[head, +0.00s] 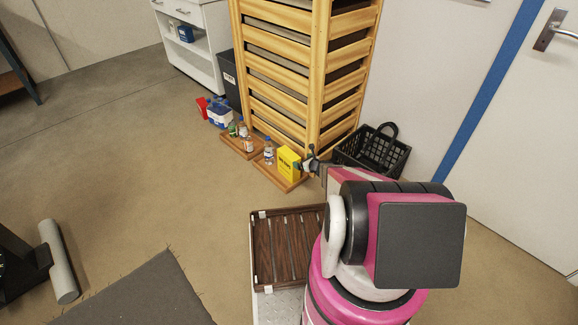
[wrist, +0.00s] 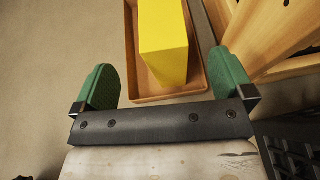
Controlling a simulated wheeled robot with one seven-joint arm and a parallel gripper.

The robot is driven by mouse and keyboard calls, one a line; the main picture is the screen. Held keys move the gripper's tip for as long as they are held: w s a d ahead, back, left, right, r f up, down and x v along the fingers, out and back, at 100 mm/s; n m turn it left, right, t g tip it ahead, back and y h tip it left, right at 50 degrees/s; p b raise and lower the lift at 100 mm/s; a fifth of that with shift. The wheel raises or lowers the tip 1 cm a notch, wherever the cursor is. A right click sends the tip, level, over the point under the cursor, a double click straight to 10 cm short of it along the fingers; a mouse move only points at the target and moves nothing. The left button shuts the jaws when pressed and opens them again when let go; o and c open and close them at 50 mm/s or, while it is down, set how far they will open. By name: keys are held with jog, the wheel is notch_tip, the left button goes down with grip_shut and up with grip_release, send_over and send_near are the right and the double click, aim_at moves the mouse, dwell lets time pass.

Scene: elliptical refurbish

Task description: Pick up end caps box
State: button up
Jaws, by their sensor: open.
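A yellow box (head: 288,163) stands upright on a low wooden tray on the floor, at the front of the wooden slatted shelf; I take it as the end caps box, though its print is too small to read. In the wrist view the yellow box (wrist: 164,42) is ahead of my gripper, between the lines of the two green fingers but beyond their tips. My gripper (wrist: 163,82) is open and empty. In the head view my gripper (head: 312,163) is just right of the box, and my arm hides part of the area behind it.
The wooden tray (wrist: 131,45) has a raised rim around the box. A bottle (head: 269,152) stands left of the box. The slatted shelf (head: 318,90) rises close behind. A black crate (head: 372,152) is to the right. Open floor lies to the left.

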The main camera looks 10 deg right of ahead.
aim_at(292, 156)
jog(key=x, duration=1)
jog(key=shift+w+d, duration=0.1)
jog(key=shift+w, duration=0.1)
jog(key=shift+s+r, duration=0.1)
jog(key=c, duration=1.5)
jog(key=shift+c, duration=0.5)
jog(key=shift+r, duration=0.1)
